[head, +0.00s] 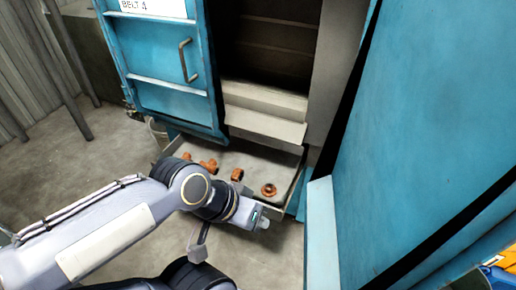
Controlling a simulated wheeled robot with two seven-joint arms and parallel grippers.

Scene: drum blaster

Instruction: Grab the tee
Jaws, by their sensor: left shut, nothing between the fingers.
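Several copper-coloured pipe fittings lie in a shallow grey tray (285,160) below the machine's opening. The one that looks most like the tee (209,165) lies toward the tray's left side, though it is too small to be sure. A short fitting (237,174) is near the middle, a round flanged one (268,189) is to the right, and a small one (186,156) is at the far left. My left gripper (264,223) is shut and empty at the tray's front edge, just in front of the round fitting. My right gripper is not in view.
A blue door (165,60) with a handle (187,61) stands open left of the machine's dark opening (270,45). A grey ledge (265,120) overhangs the tray's back. A large blue panel (430,130) closes off the right. Concrete floor (60,165) is clear at left.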

